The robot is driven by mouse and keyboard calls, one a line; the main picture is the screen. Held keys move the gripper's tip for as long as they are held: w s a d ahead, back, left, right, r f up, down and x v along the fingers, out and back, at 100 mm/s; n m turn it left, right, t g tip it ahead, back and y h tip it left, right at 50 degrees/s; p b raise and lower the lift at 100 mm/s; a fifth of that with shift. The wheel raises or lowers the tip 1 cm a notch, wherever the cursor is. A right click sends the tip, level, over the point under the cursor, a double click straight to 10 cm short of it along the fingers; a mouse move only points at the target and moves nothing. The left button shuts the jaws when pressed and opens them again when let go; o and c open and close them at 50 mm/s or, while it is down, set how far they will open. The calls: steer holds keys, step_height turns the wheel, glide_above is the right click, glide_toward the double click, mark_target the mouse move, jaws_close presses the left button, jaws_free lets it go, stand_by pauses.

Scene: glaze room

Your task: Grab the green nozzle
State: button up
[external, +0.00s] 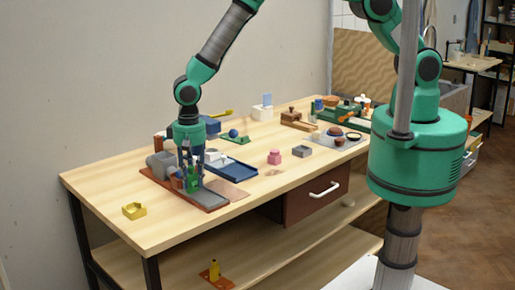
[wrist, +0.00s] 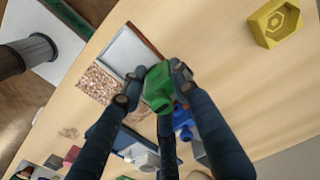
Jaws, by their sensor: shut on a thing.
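The green nozzle (wrist: 158,88) sits between the fingers of my gripper (wrist: 152,86) in the wrist view, and the gripper is shut on it. In the external view my gripper (external: 191,180) points down over the red-brown tray at the left part of the table, with the green nozzle (external: 193,183) between its fingers. The fingers partly hide the nozzle. I cannot tell whether the nozzle still touches the tray.
The red-brown tray (external: 218,207) holds a grey plate and grey blocks close around my gripper. A yellow hex-socket block (external: 133,211) lies near the left table edge. A pink piece (external: 274,157) and a grey box (external: 302,151) stand right. The front-middle wood is clear.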

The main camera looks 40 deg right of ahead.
steer(key=shift+s+d+r+b, duration=0.1)
steer(key=shift+s+d, duration=0.5)
steer(key=shift+d, duration=0.3)
steer(key=shift+s+d+r+b, duration=0.1)
steer(key=shift+s+d+r, duration=0.05)
steer(key=shift+s+d, duration=0.65)
steer(key=shift+s+d+r+b, duration=0.1)
steer(key=shift+s+d, duration=0.35)
steer(key=shift+d, duration=0.6)
steer(key=shift+r, duration=0.1)
